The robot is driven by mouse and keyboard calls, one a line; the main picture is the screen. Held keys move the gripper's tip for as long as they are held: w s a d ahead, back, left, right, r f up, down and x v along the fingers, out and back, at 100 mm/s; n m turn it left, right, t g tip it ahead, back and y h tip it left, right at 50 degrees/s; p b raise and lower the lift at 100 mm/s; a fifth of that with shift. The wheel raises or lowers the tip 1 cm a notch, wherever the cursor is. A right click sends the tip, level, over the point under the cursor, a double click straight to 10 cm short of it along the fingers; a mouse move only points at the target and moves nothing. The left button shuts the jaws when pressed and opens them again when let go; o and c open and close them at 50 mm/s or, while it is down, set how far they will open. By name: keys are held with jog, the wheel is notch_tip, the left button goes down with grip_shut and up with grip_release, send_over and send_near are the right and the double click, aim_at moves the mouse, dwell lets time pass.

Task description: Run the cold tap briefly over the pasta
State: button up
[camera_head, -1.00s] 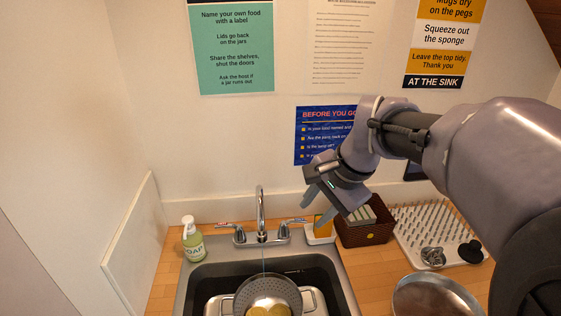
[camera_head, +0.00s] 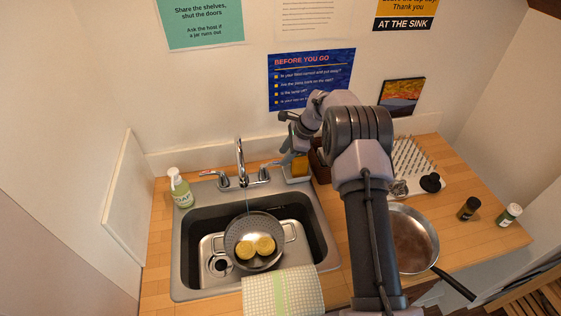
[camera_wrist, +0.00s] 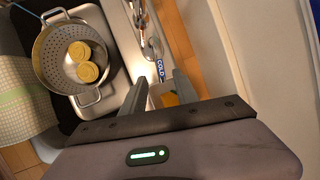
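A steel colander (camera_head: 236,258) sits in the sink (camera_head: 187,262) with yellow pasta nests (camera_head: 256,246) in it. It also shows in the wrist view (camera_wrist: 52,72). The tap (camera_head: 240,158) stands behind it, and a thin line like a water stream runs from the spout to the colander. My gripper (camera_head: 284,162) is beside the tap's right-hand lever. In the wrist view my gripper (camera_wrist: 164,78) has its fingers apart, with the lever's COLD label (camera_wrist: 160,71) at their tips. Whether a finger touches the lever I cannot tell.
A sponge (camera_head: 300,167) in a white holder stands close right of my gripper, with a brown basket (camera_head: 320,167) beyond. A soap bottle (camera_head: 180,190) is left of the sink. A towel (camera_head: 268,295) hangs over the sink's front edge. A pan (camera_head: 412,242) stands at right.

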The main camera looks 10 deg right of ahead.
jog(key=x, duration=0.4)
jog(key=shift+f, duration=0.15)
jog(key=shift+c, duration=0.5)
grip_shut()
dwell(0.7)
